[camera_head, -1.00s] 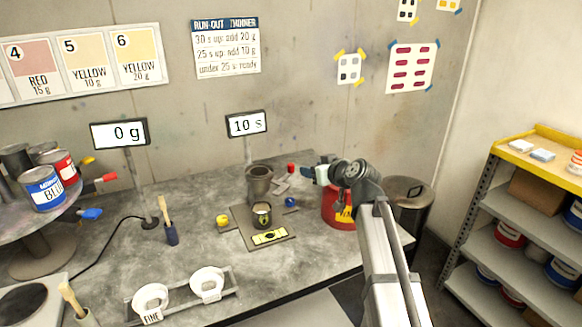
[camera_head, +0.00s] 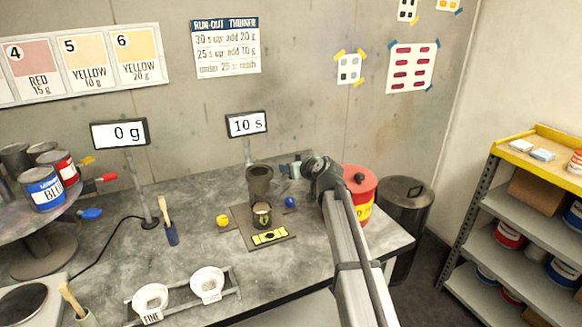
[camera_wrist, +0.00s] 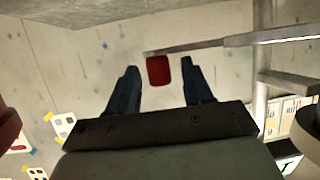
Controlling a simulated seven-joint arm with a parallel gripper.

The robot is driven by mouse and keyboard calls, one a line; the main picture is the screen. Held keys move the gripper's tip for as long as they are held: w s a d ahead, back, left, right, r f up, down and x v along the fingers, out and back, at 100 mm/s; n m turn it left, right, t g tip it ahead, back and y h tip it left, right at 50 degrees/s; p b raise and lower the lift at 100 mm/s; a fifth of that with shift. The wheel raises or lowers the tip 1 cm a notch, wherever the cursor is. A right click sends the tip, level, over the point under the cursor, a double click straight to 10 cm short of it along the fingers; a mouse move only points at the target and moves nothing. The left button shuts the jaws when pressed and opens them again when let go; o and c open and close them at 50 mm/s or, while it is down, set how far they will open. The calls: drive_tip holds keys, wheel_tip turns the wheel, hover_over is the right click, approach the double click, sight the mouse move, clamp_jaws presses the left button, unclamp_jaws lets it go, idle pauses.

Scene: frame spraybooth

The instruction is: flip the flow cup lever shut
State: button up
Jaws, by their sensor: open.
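The flow cup (camera_head: 260,186) is a dark grey cup standing on a stand at the back middle of the bench. Its lever shows in the wrist view as a thin grey bar (camera_wrist: 215,45) with a red grip (camera_wrist: 158,70) at its end. My gripper (camera_head: 288,171) is just right of the flow cup in the head view, where the red grip is hidden. In the wrist view its two dark fingers are apart, with the red grip in line with the gap between them. I cannot tell whether the grip is between the fingers or beyond them.
A small can (camera_head: 262,213) stands under the flow cup, on a plate with a yellow level (camera_head: 270,236). A blue knob (camera_head: 291,202) and a yellow knob (camera_head: 223,221) flank it. A red canister (camera_head: 361,183) and a dark bin (camera_head: 404,203) stand right of my arm.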

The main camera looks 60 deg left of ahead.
drive_tip(key=shift+a+f, duration=0.2)
drive_tip(key=shift+a, duration=0.2)
clamp_jaws()
idle(0.4)
